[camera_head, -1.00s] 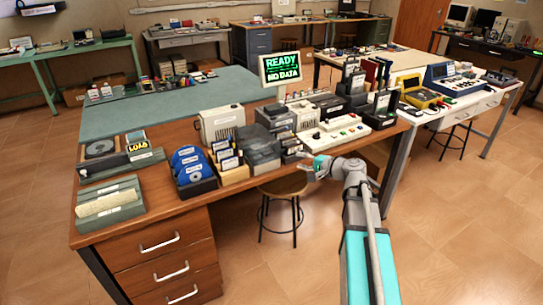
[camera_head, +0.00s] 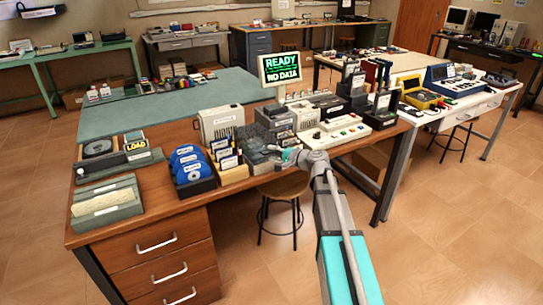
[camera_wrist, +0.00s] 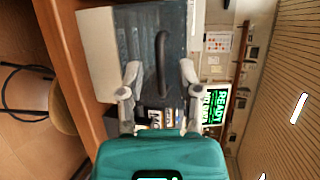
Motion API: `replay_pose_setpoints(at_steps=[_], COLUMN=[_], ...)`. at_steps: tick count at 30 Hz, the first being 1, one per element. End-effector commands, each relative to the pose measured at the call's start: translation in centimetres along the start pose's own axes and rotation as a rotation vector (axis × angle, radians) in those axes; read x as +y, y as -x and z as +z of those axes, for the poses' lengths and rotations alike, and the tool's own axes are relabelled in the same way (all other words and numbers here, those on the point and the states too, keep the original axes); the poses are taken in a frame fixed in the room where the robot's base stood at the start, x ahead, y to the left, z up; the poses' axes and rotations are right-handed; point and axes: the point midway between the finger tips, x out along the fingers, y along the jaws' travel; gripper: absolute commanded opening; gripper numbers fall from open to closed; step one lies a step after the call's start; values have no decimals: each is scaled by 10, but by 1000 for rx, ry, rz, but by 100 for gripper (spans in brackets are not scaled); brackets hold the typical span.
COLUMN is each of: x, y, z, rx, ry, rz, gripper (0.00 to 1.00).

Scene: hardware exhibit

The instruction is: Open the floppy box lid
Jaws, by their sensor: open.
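The floppy box (camera_head: 259,150) stands near the front edge of the wooden table, just right of the card holders, with a dark smoky lid that looks shut. In the wrist view its pale base (camera_wrist: 97,50) is at left, and the dark lid (camera_wrist: 139,35) fills the upper middle. A dark curved handle (camera_wrist: 161,50) stands on the lid. My gripper (camera_head: 288,155) is at the right front of the box. In the wrist view my gripper (camera_wrist: 159,72) is open, with the handle appearing between its fingers. Contact cannot be told.
Blue disks in a rack (camera_head: 190,170) and wooden card holders (camera_head: 228,160) stand left of the box. A white console (camera_head: 335,132) and a sign screen (camera_head: 281,69) stand right and behind. A stool (camera_head: 284,187) is below the front edge.

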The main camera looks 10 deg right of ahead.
Motion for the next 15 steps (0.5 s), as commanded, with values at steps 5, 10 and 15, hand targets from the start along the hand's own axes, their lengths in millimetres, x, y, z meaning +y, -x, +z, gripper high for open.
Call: replay_pose_setpoints(at_steps=[5, 10, 15], x=[0, 0, 0], y=[-5, -5, -5], z=[0, 0, 0], rx=[0, 0, 0], ry=[0, 0, 0], rz=[0, 0, 0], gripper=[45, 45, 27])
